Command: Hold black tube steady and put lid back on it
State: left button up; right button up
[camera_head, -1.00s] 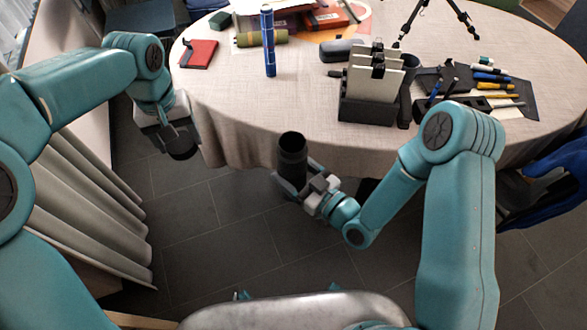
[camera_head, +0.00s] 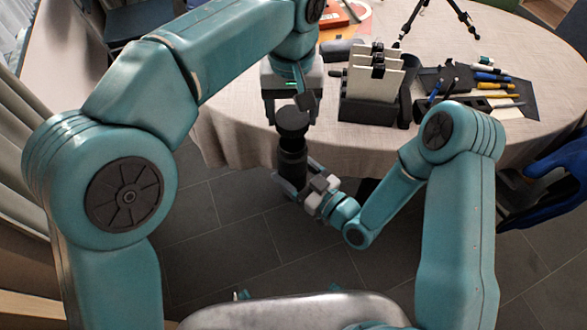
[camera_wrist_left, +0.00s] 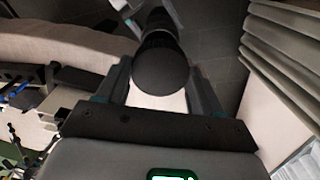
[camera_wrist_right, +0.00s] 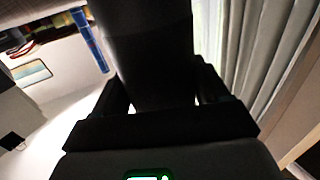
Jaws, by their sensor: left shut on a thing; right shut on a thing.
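The black tube (camera_head: 292,160) stands upright in front of the table edge. My right gripper (camera_head: 290,186) is shut on its lower part, and the tube also fills the upper middle of the right wrist view (camera_wrist_right: 150,50). My left gripper (camera_head: 293,112) is shut on the round black lid (camera_head: 292,121), over the tube's top. In the left wrist view the lid (camera_wrist_left: 160,70) sits between the fingers, with the tube (camera_wrist_left: 158,22) beyond it. The lid lines up roughly with the tube; I cannot tell whether it is seated or just above the rim.
The table (camera_head: 240,110) with its beige cloth lies just behind. A black holder with upright pale cards (camera_head: 372,85) stands close right of my left gripper. Pens and markers (camera_head: 490,80) lie farther right.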

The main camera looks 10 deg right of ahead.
pick_arm(q)
jog(key=shift+f, duration=2)
jog(key=shift+f, duration=0.9)
jog(key=shift+f, duration=0.55)
